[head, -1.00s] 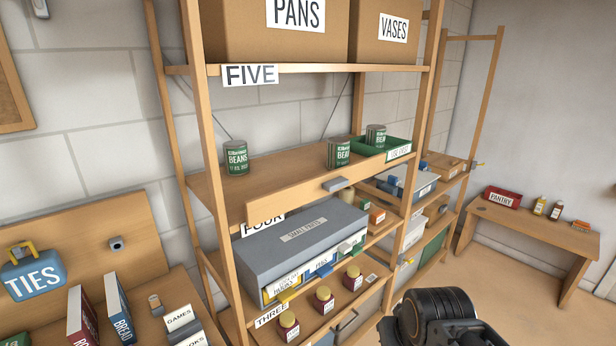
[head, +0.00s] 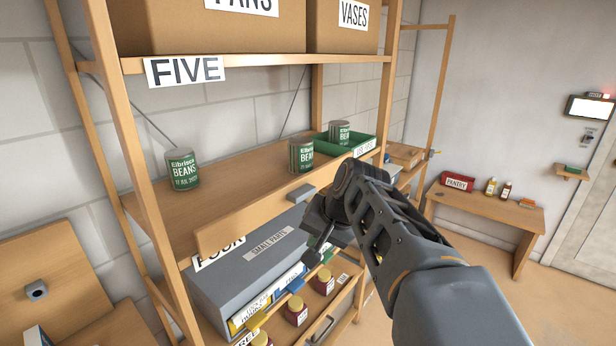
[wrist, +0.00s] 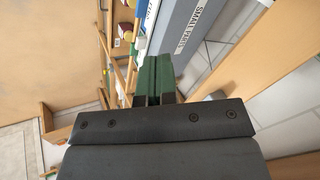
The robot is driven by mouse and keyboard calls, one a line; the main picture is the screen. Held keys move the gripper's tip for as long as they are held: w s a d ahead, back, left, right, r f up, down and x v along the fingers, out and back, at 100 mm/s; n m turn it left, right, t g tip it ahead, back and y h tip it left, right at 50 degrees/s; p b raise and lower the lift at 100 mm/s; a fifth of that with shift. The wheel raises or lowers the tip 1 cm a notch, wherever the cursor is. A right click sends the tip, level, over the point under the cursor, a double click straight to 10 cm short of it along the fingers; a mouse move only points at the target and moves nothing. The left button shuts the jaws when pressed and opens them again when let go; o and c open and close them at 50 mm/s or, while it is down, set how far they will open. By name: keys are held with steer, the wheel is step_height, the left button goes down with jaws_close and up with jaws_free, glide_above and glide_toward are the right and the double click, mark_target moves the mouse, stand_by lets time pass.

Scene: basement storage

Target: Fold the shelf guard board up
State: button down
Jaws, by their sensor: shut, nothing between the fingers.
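The guard board (head: 262,212) is a long wooden plank along the front edge of shelf four, below the FIVE label. It slopes down and outward, with a grey handle (head: 301,192) near its middle. My gripper (head: 314,252) is in front of the shelf, below and right of the handle, and apart from it as far as I can tell. In the wrist view its green-padded fingers (wrist: 153,80) are together, with nothing held.
Bean cans (head: 182,169) and a green tray (head: 363,143) stand on the shelf behind the board. A grey SMALL PARTS box (head: 225,272) and jars (head: 296,311) are below. Shelf five holds cardboard boxes (head: 210,25). A PANTRY table (head: 490,205) stands at right, beyond open floor.

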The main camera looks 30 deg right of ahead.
mark_target(303, 185)
steer(key=w+d+r+m+t+y, duration=0.25)
steer(key=w+d+r+m, duration=0.2)
steer(key=d+r, duration=0.6)
steer(key=shift+m+t+h, duration=0.25)
steer(key=shift+m+t, duration=0.2)
steer(key=x, duration=0.4)
steer(key=p+x, duration=0.1)
steer(key=x, duration=0.3)
steer(key=shift+w+a+r, duration=0.15)
steer(key=shift+w+a, duration=0.1)
steer(key=shift+w, duration=0.15)
steer(key=w+p, duration=0.1)
steer(key=w+a, duration=0.1)
steer(key=shift+w+a+r+p, duration=0.1)
steer(key=shift+w+r+p, duration=0.05)
steer(key=shift+w+p, duration=0.25)
steer(key=shift+w+a, duration=0.2)
steer(key=shift+w, duration=0.2)
